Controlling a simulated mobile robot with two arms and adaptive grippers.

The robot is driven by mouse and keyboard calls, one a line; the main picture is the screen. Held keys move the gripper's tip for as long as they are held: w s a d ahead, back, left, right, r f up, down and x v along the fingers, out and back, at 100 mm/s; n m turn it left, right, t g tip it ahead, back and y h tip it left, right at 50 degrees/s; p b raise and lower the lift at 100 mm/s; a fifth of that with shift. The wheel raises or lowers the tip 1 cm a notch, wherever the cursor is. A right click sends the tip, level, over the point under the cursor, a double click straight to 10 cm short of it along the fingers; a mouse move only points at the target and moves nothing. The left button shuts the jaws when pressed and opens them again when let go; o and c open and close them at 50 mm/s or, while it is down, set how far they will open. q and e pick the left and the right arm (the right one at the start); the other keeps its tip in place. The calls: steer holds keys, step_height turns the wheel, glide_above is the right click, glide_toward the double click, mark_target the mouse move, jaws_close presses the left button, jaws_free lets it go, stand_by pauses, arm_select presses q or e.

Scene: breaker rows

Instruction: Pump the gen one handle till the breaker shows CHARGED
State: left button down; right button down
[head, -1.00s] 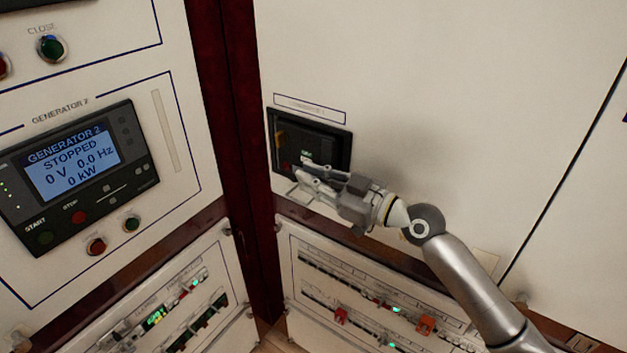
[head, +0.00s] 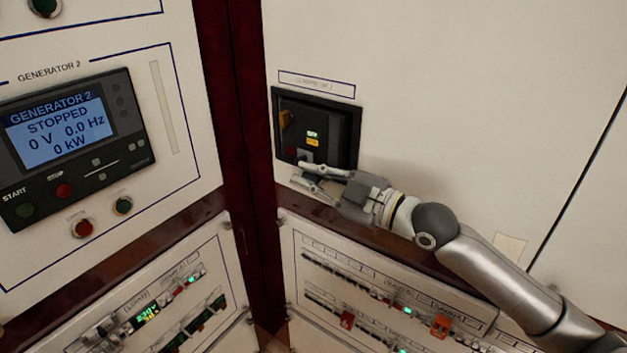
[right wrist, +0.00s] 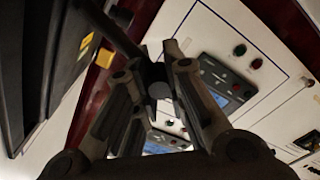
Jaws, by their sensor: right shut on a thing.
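The generator one breaker (head: 345,125) is a black unit on the right-hand cabinet. Its face carries a green lit indicator and a yellow flag (head: 312,142), whose lettering is too small to read. My right gripper (head: 306,176) is at the breaker's lower edge, reaching in from the right. In the right wrist view it is shut on the dark bar-like handle (right wrist: 121,38), which runs up and left from between the fingers. The breaker's dark side also shows at the left of that view. My left gripper is not in view.
The generator 2 panel (head: 120,165) on the left cabinet reads STOPPED, 0 V, 0.0 Hz, 0 kW. A dark red post (head: 235,130) separates the cabinets. Rows of small breakers (head: 375,290) lie below on sloping panels.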

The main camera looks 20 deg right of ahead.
steer(key=shift+f, duration=0.15)
steer(key=c, duration=1.4)
jaws_free()
steer(key=shift+s, duration=0.1)
steer(key=shift+d, duration=0.1)
steer(key=shift+s+d, duration=0.15)
steer(key=shift+s, duration=0.05)
steer(key=v, duration=1.1)
steer(key=shift+s+d, duration=0.1)
